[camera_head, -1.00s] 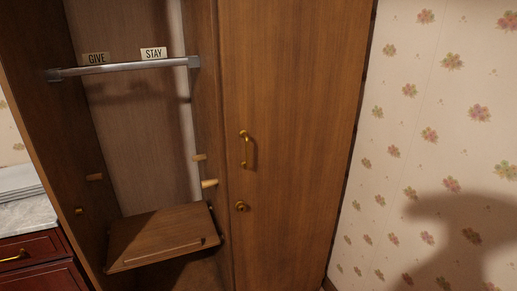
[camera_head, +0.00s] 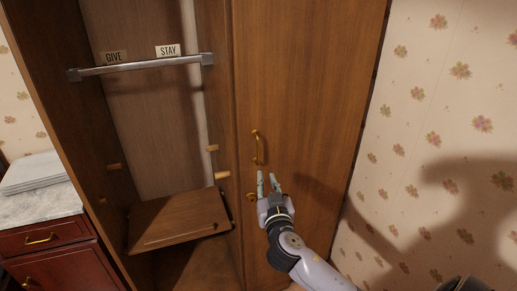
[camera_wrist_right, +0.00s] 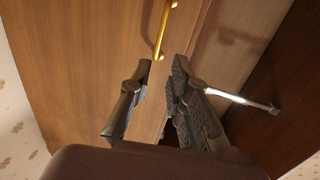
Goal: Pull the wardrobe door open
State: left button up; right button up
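The wardrobe door (camera_head: 300,90) is a tall wooden panel on the right half of the wardrobe, and it is shut. Its brass bar handle (camera_head: 256,147) stands upright near the door's left edge; it also shows in the right wrist view (camera_wrist_right: 164,28). My right gripper (camera_head: 266,174) is just below the handle in the head view, its fingers pointing up. In the right wrist view its fingers (camera_wrist_right: 158,75) are apart with nothing between them, and the handle's lower end is just beyond the tips. A round brass knob or lock is partly hidden behind the gripper. My left gripper is out of view.
The wardrobe's left half is open, with a metal rail (camera_head: 140,65), GIVE (camera_head: 115,57) and STAY (camera_head: 168,50) signs, wooden pegs and a tilted shelf (camera_head: 180,217). A red-brown drawer cabinet (camera_head: 60,255) stands at left. Flowered wall is close at right.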

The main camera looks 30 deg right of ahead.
aim_at(258, 152)
jog(key=p+x, duration=0.3)
jog(key=x, duration=1.2)
jog(key=shift+w+d+f+p, duration=0.1)
jog(key=shift+w+f+p, duration=0.05)
jog(key=shift+w+p, duration=0.25)
jog(key=shift+c, duration=0.5)
grip_shut()
